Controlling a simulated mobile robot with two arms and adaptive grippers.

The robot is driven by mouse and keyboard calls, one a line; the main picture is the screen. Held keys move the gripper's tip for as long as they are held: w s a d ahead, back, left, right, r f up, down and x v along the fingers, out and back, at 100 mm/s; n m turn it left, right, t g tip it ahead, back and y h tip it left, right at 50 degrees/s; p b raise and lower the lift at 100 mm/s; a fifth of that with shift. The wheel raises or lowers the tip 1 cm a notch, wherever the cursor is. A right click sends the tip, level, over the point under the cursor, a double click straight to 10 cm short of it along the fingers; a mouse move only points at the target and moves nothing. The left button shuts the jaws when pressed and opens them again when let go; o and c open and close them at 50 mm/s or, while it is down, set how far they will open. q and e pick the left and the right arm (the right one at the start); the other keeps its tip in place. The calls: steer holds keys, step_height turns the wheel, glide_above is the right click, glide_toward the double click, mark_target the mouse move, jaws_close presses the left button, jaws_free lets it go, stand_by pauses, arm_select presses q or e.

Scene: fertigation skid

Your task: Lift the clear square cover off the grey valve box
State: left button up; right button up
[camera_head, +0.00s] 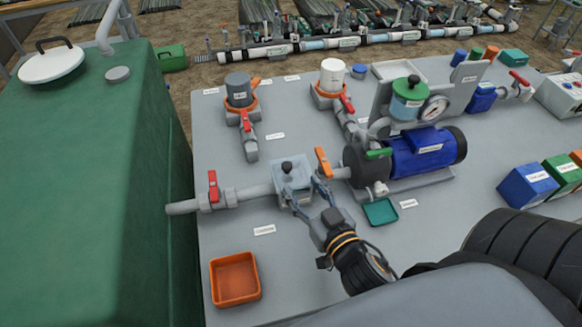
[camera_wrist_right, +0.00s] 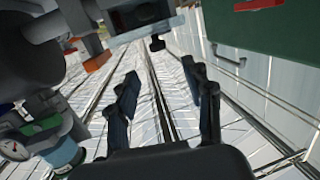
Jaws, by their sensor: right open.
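The clear square cover (camera_head: 297,177) sits on the grey valve box in the pipe line, with a dark round knob (camera_head: 286,167) on top. My right gripper (camera_head: 305,193) is open at the cover's right front side, its fingers spread and nothing between them. I cannot tell from the head view whether a finger touches the cover. In the right wrist view the open fingers (camera_wrist_right: 166,90) show with empty space between them, and a dark knob-like part (camera_wrist_right: 157,43) lies beyond them near the top. My left gripper is not in view.
A red-handled valve (camera_head: 213,187) stands left of the box and an orange-handled valve (camera_head: 323,162) right of it. The blue pump (camera_head: 415,153) is further right. An orange tray (camera_head: 235,279) and a green tray (camera_head: 380,211) lie on the bench. A green tank (camera_head: 90,180) borders it.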

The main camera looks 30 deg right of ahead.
mark_target(288, 168)
steer(key=w, duration=0.3)
steer(key=shift+w+d+f, duration=0.1)
steer(key=shift+f, duration=0.1)
steer(key=shift+w+d+f+p, duration=0.1)
steer(key=shift+w+p, duration=0.55)
steer(key=shift+w, duration=0.55)
steer(key=w, duration=0.1)
steer(key=w+f+p, duration=0.1)
steer(key=w, duration=0.1)
steer(key=shift+w+d, duration=0.15)
steer(key=shift+w, duration=0.25)
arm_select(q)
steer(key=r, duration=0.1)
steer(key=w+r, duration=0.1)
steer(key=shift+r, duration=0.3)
arm_select(e)
steer(key=shift+c, duration=0.4)
jaws_close()
